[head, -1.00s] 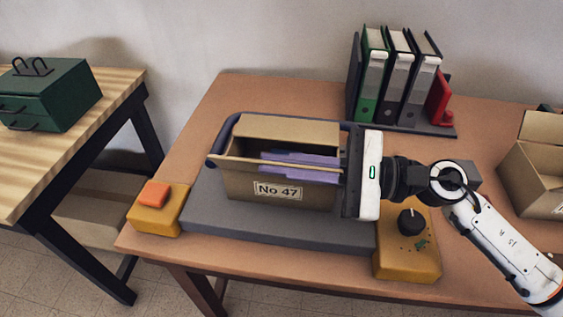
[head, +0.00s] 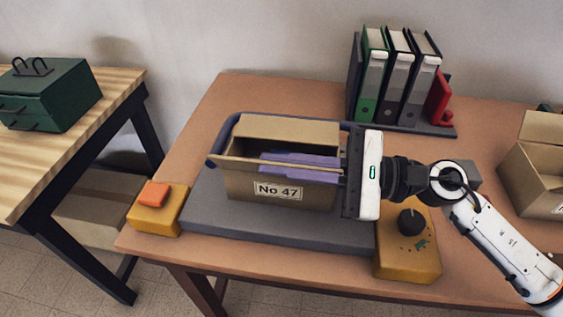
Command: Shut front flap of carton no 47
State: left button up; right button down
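Carton no 47 (head: 230,188) is a brown cardboard box on a grey board (head: 290,229), its label facing me. It is open at the top and purple folders (head: 298,168) show inside. A flap (head: 288,129) stands raised at its back. A thin cardboard strip, seemingly the front flap (head: 236,163) seen nearly edge-on, runs along the front top and sticks out past the left side. My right gripper (head: 346,172) is at the carton's right end, close to the strip's right end. Its fingers are mostly hidden, so I cannot tell whether they grip it. My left gripper is not in view.
A dark blue rail (head: 229,128) curves around the carton's back left. Yellow blocks flank the board, one with an orange piece (head: 154,194), one with a black knob (head: 411,221). Binders (head: 398,80) stand behind; another open carton (head: 535,185) is at the right.

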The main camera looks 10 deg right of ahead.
jog(key=shift+w, duration=0.1)
dwell(0.3)
jog(key=m, duration=0.1)
jog(key=w+m, duration=0.1)
jog(key=m, duration=0.1)
jog(key=shift+w+d+r+m, duration=0.3)
jog(key=shift+r, duration=0.1)
jog(key=m, duration=0.1)
jog(key=w+m, duration=0.1)
jog(key=shift+w+d+m, duration=0.1)
jog(key=shift+d+m, duration=0.1)
jog(key=shift+m, duration=0.1)
jog(key=shift+w+r+m, duration=0.1)
jog(key=shift+w+m, duration=0.1)
jog(key=shift+m, duration=0.2)
